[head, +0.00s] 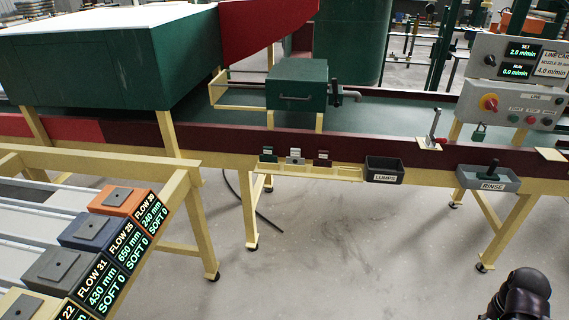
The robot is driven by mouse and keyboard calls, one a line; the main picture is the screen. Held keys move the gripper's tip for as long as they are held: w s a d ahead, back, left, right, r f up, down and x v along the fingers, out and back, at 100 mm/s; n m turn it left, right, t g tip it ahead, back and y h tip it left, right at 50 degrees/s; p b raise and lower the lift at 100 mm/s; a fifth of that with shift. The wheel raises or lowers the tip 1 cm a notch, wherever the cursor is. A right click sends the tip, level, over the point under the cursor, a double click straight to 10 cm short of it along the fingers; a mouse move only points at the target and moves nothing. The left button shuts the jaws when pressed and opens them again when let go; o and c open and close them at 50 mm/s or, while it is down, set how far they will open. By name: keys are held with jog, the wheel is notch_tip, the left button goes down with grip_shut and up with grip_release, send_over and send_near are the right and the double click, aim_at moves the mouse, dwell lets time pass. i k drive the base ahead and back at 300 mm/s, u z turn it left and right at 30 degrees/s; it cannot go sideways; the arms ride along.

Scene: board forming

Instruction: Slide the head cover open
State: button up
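A small dark green box-shaped cover (297,85) with a bar handle (295,98) on its front stands over the green belt of the line, near the upper middle of the head view. It appears to be the head cover. A cream rail frame (238,97) extends to its left, and a grey pipe fitting with a lever (340,93) sits at its right side. What lies under the cover is hidden. A black part of my arm shows at the bottom right corner, well away from the cover. My gripper's fingers are not visible.
A dark red side rail (400,152) runs along the line's front. Below it are a clip rack (310,170), a LUMPS bin (384,170) and a RINSE bin (487,179). A control panel (515,105) stands right. A bench with labelled blocks (100,217) fills the lower left. The middle floor is clear.

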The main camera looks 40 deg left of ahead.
aim_at(289, 87)
jog(key=k, duration=0.6)
jog(key=u, duration=0.4)
jog(key=i, duration=0.8)
jog(key=u, duration=0.9)
jog(key=i, duration=1.3)
jog(key=u, duration=0.2)
